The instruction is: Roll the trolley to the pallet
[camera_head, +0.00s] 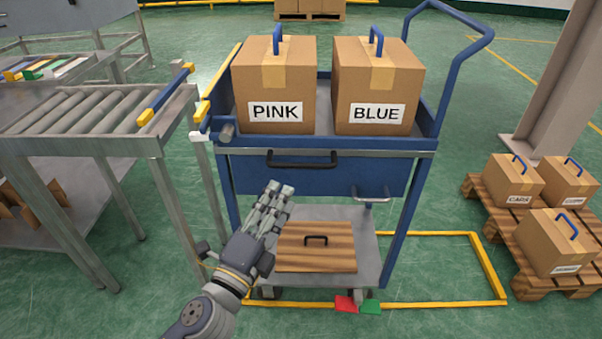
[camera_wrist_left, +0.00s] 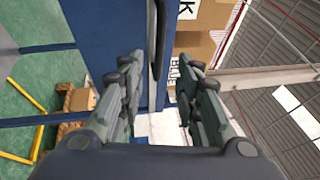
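The blue trolley (camera_head: 228,174) stands in the middle of the head view, with a push bar (camera_head: 460,65) at its upper right. A PINK box (camera_head: 265,80) and a BLUE box (camera_head: 378,88) sit on its top. Its drawer with a dark handle (camera_head: 300,162) looks shut. A wooden pallet (camera_head: 505,225) bearing CAPS and other boxes is on the floor at right. My left gripper (camera_head: 281,191) is in front of the trolley, below the drawer handle. In the wrist view its fingers (camera_wrist_left: 160,85) are apart, with nothing visibly held. My right gripper is out of view.
A roller conveyor (camera_head: 80,108) stands close left of the trolley. Yellow floor lines (camera_head: 440,304) surround the trolley's base. A wood-topped panel (camera_head: 316,258) lies on the lower shelf. A grey pillar (camera_head: 560,80) rises behind the pallet. Green floor is clear between trolley and pallet.

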